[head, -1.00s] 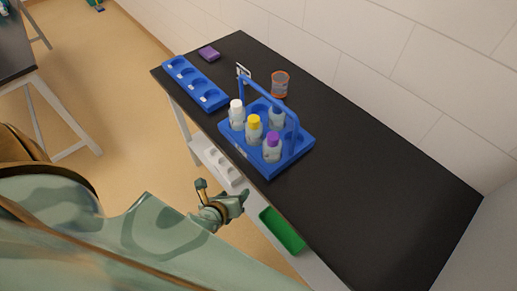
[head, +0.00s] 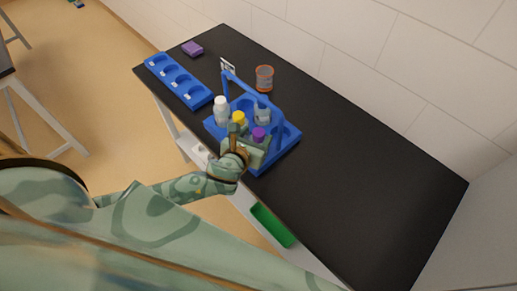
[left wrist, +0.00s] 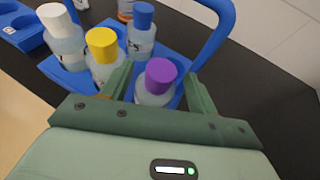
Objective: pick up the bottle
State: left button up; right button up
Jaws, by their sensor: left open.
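Several capped bottles stand in a blue carrier (head: 287,150) with a tall handle. They are a white-capped bottle (head: 221,112), a yellow-capped bottle (head: 239,118), a purple-capped bottle (head: 259,135) and a blue-capped bottle (left wrist: 142,33). The task does not say which bottle is meant. My left gripper (left wrist: 160,82) is open, its fingers on either side of the purple-capped bottle (left wrist: 158,82) in the left wrist view. I cannot tell if they touch it. In the head view the left gripper (head: 240,145) hides part of the carrier's near side. My right gripper is not in view.
A blue rack (head: 178,82) with empty round slots, a purple block (head: 192,48) and an orange-rimmed beaker (head: 264,78) stand on the black table (head: 370,170). A green tray (head: 272,224) is below the front edge. The table's right part is clear.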

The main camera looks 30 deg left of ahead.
aim_at(261, 131)
pick_arm(q)
jog(key=x, duration=0.4)
jog(key=shift+w+f+b, duration=0.15)
jog(key=shift+b, duration=0.2)
grip_shut()
